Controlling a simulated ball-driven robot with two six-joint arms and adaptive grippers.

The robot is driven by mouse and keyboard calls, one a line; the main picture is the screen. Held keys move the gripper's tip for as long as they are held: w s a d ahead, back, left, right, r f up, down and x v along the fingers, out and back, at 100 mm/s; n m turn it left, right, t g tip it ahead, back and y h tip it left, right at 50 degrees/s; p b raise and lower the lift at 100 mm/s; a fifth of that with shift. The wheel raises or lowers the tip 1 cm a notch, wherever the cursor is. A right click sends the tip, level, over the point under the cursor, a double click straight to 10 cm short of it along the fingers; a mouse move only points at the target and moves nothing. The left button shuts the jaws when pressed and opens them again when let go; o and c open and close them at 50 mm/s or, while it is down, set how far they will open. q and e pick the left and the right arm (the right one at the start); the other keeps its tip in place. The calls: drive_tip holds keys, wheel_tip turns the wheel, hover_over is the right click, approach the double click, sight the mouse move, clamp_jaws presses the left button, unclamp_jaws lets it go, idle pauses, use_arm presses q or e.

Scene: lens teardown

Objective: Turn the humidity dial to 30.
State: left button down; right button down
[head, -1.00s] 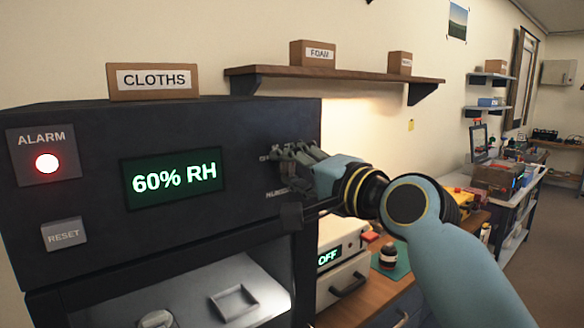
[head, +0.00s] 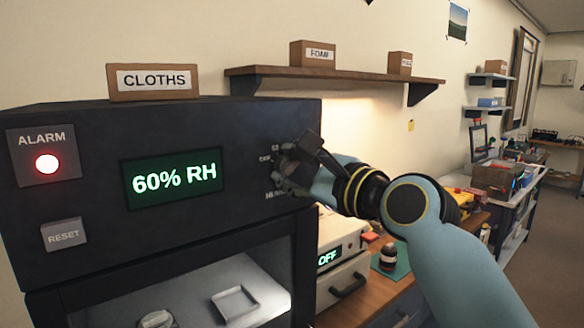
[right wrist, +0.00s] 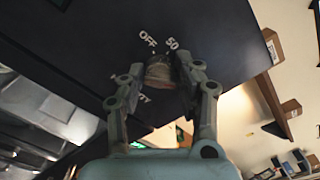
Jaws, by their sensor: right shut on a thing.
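The humidity dial (right wrist: 159,71) is a round knob on the dark cabinet front. In the right wrist view it sits between the fingers of my right gripper (right wrist: 160,84), which is shut on it. The marks OFF and 50 show on the panel just beyond the knob; other marks are partly hidden. In the head view my right gripper (head: 288,172) covers the dial at the right end of the panel. The green display (head: 173,178) reads 60% RH. My left gripper is not in view.
The alarm lamp (head: 47,163) glows red above the RESET button (head: 64,234). A CLOTHS box (head: 153,82) stands on the cabinet. Below the panel is an open chamber with a small tray (head: 236,302). A white unit reading OFF (head: 343,250) stands to the right.

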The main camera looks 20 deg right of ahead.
drive_tip(key=shift+m, duration=1.1)
drive_tip(key=shift+f, duration=0.1)
drive_tip(key=c, duration=0.9)
unclamp_jaws()
drive_tip(key=shift+c, duration=0.2)
drive_tip(key=v, duration=1.2)
